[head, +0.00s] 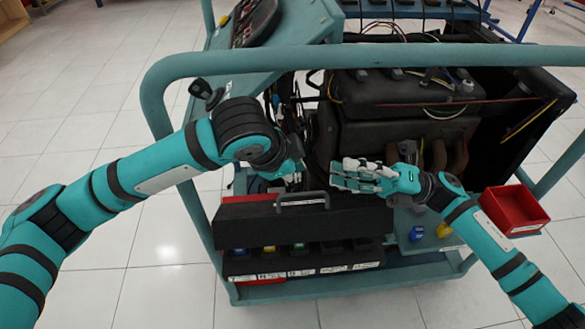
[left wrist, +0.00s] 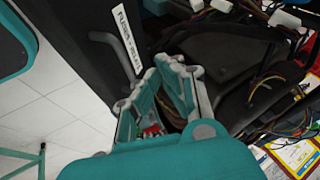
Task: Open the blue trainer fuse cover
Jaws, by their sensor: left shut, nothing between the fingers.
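The black fuse cover (head: 345,220) is at the front of the teal trainer, with a grey bar handle (head: 302,196) on its upper edge. Below it, a row of coloured and black fuses or relays (head: 300,248) shows. My left gripper (head: 292,172) is just behind and above the handle. In the left wrist view its fingers (left wrist: 168,82) are together and empty, beside the grey handle (left wrist: 112,48) and the white fuses and relays label (left wrist: 128,40). My right gripper (head: 345,177) points left above the cover's right part. Whether its fingers are apart is unclear.
The teal trainer rail (head: 155,95) curves around the left and top. The engine block (head: 410,90) and loose wires stand behind. A red bin (head: 515,208), a blue piece (head: 416,234) and a yellow piece (head: 443,230) are at right. The tiled floor (head: 150,260) is clear at left.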

